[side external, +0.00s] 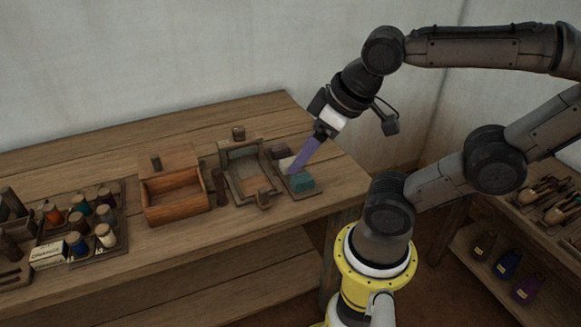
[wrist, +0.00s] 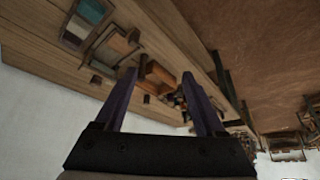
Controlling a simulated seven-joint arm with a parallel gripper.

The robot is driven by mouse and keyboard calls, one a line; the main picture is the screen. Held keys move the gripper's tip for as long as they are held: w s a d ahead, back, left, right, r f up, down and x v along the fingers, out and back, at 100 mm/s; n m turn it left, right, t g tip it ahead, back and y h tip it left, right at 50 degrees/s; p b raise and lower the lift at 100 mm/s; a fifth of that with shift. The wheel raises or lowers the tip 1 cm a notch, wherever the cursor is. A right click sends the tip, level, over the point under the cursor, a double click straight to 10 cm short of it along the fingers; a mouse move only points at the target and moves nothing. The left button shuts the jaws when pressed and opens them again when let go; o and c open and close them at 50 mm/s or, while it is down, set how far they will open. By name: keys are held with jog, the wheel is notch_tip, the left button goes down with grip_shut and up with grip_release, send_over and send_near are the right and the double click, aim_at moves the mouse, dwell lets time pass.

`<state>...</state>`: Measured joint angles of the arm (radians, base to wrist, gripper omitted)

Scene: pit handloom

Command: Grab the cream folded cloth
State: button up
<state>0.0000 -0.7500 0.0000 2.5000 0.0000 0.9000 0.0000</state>
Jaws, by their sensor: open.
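The cream folded cloth (side external: 286,163) lies on a small tray (side external: 313,192) at the right end of the bench, between a teal folded cloth (side external: 302,183) and a dark purplish one (side external: 280,150). My gripper's purple fingers partly cover it in the side view. My gripper (side external: 293,172) points down and left, and its tips overlap the tray in that view; their height above it is hard to judge. In the wrist view my gripper (wrist: 159,75) is open with nothing held between its fingers. The tray also shows there at the upper left, off to the side of the fingers.
A wooden frame (side external: 233,172) stands just left of the tray, then an open wooden box (side external: 176,196). A rack of thread spools (side external: 80,222) is farther left. A shelf with tools and bottles (side external: 525,288) stands at the right.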

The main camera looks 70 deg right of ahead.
jog(key=shift+o, duration=1.1)
